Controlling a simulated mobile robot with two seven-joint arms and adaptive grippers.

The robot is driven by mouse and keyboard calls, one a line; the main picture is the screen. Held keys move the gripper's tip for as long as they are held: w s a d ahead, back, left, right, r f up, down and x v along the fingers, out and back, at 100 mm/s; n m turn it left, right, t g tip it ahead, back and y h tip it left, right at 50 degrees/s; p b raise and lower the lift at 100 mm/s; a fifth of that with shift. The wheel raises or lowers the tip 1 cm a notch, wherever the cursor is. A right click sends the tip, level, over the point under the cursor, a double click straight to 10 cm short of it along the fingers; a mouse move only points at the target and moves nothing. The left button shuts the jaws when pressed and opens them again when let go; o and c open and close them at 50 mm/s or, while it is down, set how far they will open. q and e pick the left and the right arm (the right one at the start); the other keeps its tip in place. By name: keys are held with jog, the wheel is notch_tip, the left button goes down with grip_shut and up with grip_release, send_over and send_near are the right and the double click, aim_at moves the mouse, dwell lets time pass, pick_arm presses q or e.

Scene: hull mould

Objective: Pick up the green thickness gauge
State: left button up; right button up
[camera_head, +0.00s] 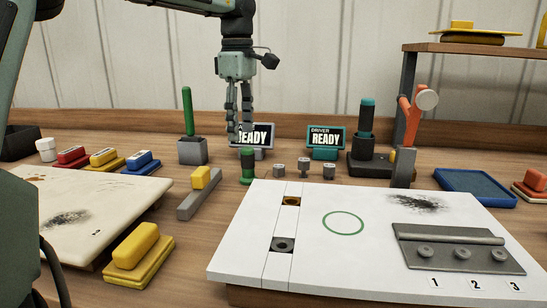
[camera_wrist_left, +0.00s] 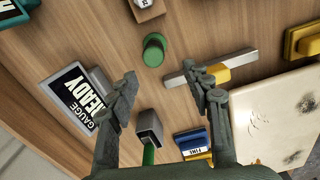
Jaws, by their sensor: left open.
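A short green cylinder (camera_head: 246,166), which looks like the thickness gauge, stands upright on the bench in front of the display reading GAUGE READY (camera_head: 262,138). In the left wrist view the green cylinder (camera_wrist_left: 153,50) lies just beyond the fingertips, roughly between their lines. My left gripper (camera_head: 239,130) points down, open and empty, above and apart from it. Its fingers cover part of the display. A tall green rod (camera_head: 187,110) stands in a grey block (camera_head: 192,151) to the left; the block (camera_wrist_left: 150,124) also shows between the fingers in the wrist view. My right gripper is not visible.
A grey bar with a yellow grip (camera_head: 190,204) lies left of the cylinder. A white panel (camera_head: 260,215) is close in front. Several small grey knobs (camera_head: 304,166) and the DRIVER READY display (camera_head: 326,140) are to the right. A stained cream board (camera_head: 100,200) is at left.

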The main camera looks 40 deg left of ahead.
aim_at(247, 148)
pick_arm(q)
jog(key=shift+w, duration=0.35)
jog(key=shift+f, duration=0.35)
jog(key=f, duration=0.6)
jog(key=shift+w+d+f, duration=0.1)
jog(key=shift+d+f, duration=0.2)
jog(key=shift+f, duration=0.1)
jog(key=shift+c, duration=0.5)
grip_shut()
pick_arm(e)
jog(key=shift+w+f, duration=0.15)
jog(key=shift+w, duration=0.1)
pick_arm(q)
jog(key=shift+r, duration=0.1)
